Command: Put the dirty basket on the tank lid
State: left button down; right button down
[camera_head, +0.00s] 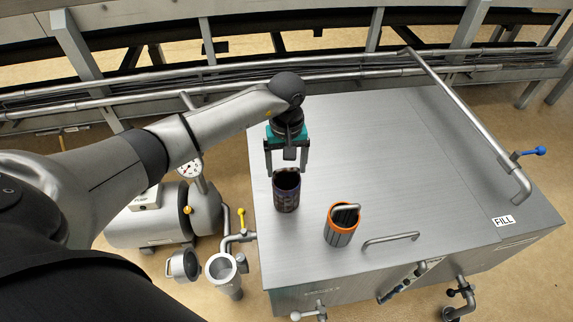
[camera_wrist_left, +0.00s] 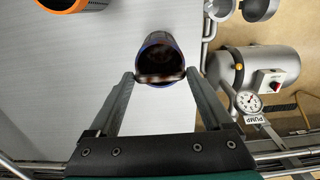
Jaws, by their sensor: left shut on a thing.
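The dark, dirty-looking basket (camera_head: 287,194) is a tall cylinder with a bluish rim in the wrist view (camera_wrist_left: 152,50). My left gripper (camera_head: 287,170) is shut on it at its top; in the wrist view the fingertips (camera_wrist_left: 160,77) close on a handle bar across its mouth. The basket is upright over the near left part of the grey steel tank lid (camera_head: 370,150); I cannot tell whether its bottom touches the lid. The lid also shows in the wrist view (camera_wrist_left: 50,90). My right gripper is not in view.
A basket with an orange rim (camera_head: 342,226) stands to the right on the lid, near a lid handle (camera_head: 391,238). A bent pipe (camera_head: 470,120) crosses the right side. A pump (camera_head: 165,215) and two open cups, one a filter housing (camera_head: 222,270), are left of the tank. The lid's middle is clear.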

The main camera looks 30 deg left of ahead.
pick_arm(q)
jog(key=shift+f, duration=0.15)
grip_release()
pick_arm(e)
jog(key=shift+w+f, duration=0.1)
pick_arm(q)
jog(key=shift+r, duration=0.2)
notch_tip(320, 180, up, 12)
jog(key=p, duration=0.2)
jog(key=shift+p, duration=0.35)
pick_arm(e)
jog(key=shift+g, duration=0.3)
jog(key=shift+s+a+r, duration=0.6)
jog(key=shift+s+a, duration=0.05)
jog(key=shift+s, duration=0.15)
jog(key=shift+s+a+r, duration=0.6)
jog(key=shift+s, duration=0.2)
